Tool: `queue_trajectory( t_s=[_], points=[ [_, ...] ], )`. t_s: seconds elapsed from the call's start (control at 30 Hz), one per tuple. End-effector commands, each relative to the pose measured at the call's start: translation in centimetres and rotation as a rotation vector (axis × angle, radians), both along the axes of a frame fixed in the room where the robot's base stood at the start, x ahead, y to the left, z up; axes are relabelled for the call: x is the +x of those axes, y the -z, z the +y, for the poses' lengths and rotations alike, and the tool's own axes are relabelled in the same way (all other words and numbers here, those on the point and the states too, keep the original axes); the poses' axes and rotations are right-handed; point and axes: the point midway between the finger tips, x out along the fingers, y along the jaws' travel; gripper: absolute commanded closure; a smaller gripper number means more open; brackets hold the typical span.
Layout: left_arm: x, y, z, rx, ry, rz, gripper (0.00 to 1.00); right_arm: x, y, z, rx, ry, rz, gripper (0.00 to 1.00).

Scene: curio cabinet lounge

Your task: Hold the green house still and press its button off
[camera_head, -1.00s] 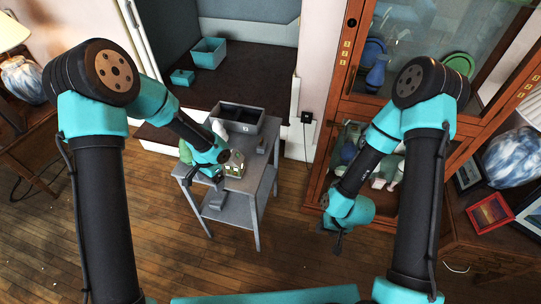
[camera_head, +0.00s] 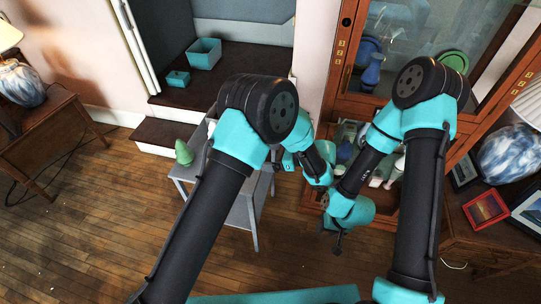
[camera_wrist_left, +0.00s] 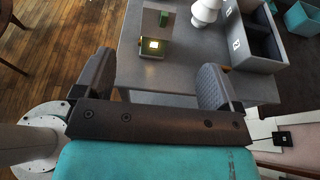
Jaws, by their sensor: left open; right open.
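The small green house (camera_wrist_left: 154,50) stands on the grey table in the left wrist view, with a bright lit square on it. Whether the button is pressed cannot be told. My right gripper (camera_head: 338,242) is open and empty, hanging over the floor to the right of the table, well away from the house.
A wooden glass cabinet (camera_head: 335,85) stands behind my right arm. Open wooden floor lies in front and to the left.

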Motion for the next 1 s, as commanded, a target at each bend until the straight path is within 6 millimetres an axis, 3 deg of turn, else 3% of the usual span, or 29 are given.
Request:
queue_trajectory(
  t_s=[0.47,1.0],
  points=[
    [0.3,0.2,0.9,-0.002,-0.002,0.0,0.11,0.0,0.0,0.0,0.0,0.0,0.0,0.57],
    [2.6,2.5,7.9,-0.002,-0.005,0.002,0.11,0.0,0.0,0.0,0.0,0.0,0.0,0.57]
  ],
)
